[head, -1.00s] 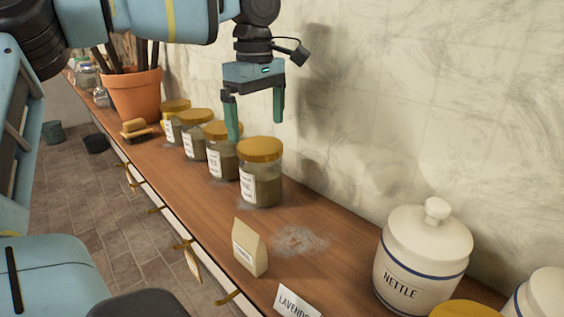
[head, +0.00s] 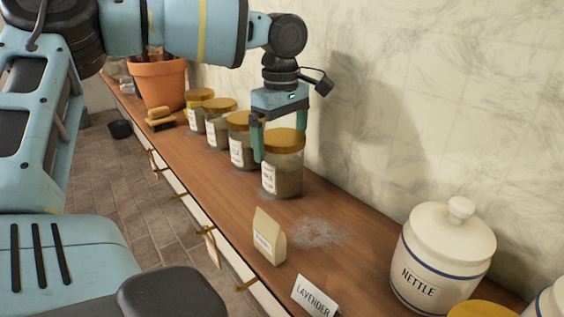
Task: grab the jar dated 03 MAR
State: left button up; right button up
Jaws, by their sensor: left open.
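Several glass jars with yellow-brown lids stand in a row on the wooden shelf along the wall. The nearest jar (head: 287,182) has a white label at its left. Behind it stand the second jar (head: 239,152), the third jar (head: 217,130) and the farthest jar (head: 196,117). The label writing is too small to read, so I cannot tell which is dated 03 MAR. My left gripper (head: 281,143) is open at the nearest jar's lid, one finger in front at the lid's left side and the other at its far right side. Contact cannot be told. My right gripper is not in view.
A white NETTLE canister (head: 441,259) stands at right. A terracotta pot (head: 157,83) and a brush (head: 160,117) are farther back. The wall bounds the right side.

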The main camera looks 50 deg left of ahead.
pick_arm(q)
jog(key=shift+f, duration=0.8)
jog(key=c, duration=1.1)
jog(key=shift+r, duration=5.05)
jog(key=shift+c, duration=0.2)
